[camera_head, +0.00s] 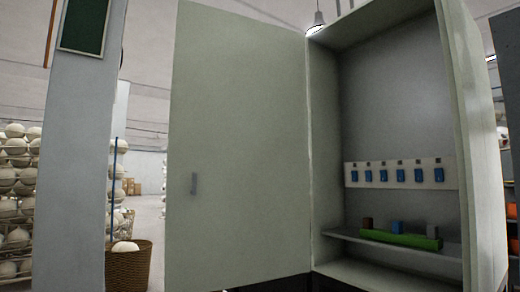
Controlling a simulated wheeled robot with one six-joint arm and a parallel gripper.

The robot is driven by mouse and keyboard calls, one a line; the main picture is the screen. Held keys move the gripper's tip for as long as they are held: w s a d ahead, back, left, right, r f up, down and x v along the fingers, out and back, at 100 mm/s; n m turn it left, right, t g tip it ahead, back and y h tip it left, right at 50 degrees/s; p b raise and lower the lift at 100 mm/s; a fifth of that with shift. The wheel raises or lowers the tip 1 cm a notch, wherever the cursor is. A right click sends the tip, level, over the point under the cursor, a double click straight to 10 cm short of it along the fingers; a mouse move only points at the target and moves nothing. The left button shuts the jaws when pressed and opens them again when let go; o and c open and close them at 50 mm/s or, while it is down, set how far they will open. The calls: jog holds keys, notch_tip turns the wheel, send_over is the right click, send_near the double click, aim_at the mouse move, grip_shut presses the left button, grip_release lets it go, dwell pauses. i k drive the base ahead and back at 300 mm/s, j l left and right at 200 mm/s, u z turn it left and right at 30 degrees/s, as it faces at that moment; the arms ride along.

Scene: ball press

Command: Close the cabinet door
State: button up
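The cabinet (484,150) stands at the right of the head view, its inside in plain sight. Its pale grey-green door (240,130) stands wide open, swung out to the left from the cabinet's left edge. My gripper does not show in this view.
Inside the cabinet, a strip (400,173) carries several blue switches, above a shelf (385,246) with a green bar (400,239) and small blocks. A white post (75,170), a wicker basket (128,267) and racks of white balls (15,190) are at left.

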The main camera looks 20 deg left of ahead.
aim_at(238, 120)
jog(key=i+j+z, duration=0.1)
jog(key=j+z, duration=0.8)
jog(key=j, duration=1.05)
jog(key=j+z, duration=0.2)
jog(key=j, duration=1.9)
jog(key=k+j, duration=0.15)
jog(key=j, duration=0.65)
jog(key=k+j, duration=0.3)
jog(key=k+j+z, duration=0.1)
jog(key=k+j, duration=0.2)
jog(key=k, duration=0.2)
jog(key=j+z, duration=0.25)
jog(key=j, duration=0.8)
